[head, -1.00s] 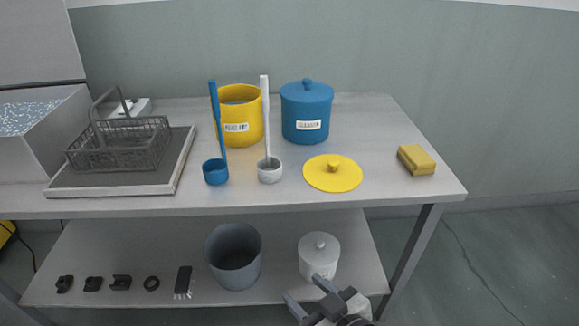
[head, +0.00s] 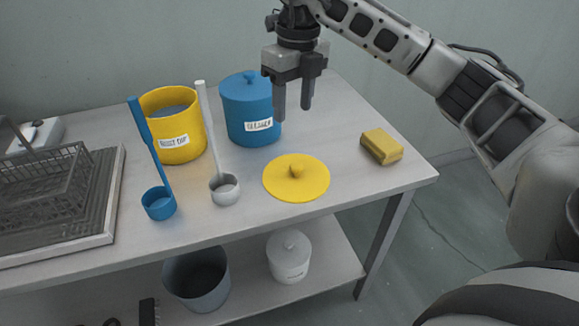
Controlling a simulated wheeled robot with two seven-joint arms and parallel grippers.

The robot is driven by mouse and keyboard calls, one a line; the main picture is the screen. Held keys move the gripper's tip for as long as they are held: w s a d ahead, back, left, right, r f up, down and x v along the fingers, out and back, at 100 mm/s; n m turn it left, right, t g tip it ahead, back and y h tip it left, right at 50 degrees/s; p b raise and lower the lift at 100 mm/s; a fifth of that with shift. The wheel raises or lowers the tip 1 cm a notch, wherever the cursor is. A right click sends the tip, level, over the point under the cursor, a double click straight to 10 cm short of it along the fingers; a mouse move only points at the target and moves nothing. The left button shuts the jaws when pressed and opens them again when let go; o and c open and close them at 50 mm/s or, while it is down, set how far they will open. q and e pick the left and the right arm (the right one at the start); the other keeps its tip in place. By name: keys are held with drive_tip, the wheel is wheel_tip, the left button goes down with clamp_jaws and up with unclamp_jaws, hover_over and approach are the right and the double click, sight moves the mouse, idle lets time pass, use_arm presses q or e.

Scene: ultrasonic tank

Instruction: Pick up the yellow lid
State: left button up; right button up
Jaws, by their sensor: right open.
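The yellow lid (head: 311,188) lies flat on the table near its front edge, with a round knob at its middle. My right gripper (head: 293,115) points down over the table, above and behind the lid. Its two fingers are apart with nothing between them. In the picture the fingers overlap the right side of the blue lidded pot (head: 240,108); whether they touch it I cannot tell. My left gripper is not in view.
An open yellow pot (head: 183,145), a blue ladle (head: 158,203) and a white ladle (head: 224,189) stand left of the lid. A yellow sponge (head: 381,147) lies to the right. A wire basket (head: 45,185) is far left. The lower shelf holds a white lidded pot (head: 288,262) and a grey bucket (head: 197,280).

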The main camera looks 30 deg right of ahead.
drive_tip(key=d, duration=0.2)
hover_over(296, 165)
drive_tip(key=shift+h, duration=0.3)
drive_tip(key=f, duration=0.8)
drive_tip(key=shift+d+f, duration=0.3)
drive_tip(key=shift+f, duration=0.05)
drive_tip(key=shift+a+f+p, duration=0.15)
drive_tip(key=shift+f+p, duration=0.1)
drive_tip(key=shift+f, duration=1.3)
drive_tip(key=shift+a+f+p, duration=0.15)
drive_tip(key=shift+f+p, duration=0.05)
drive_tip(key=shift+f, duration=1.35)
drive_tip(key=c, duration=1.1)
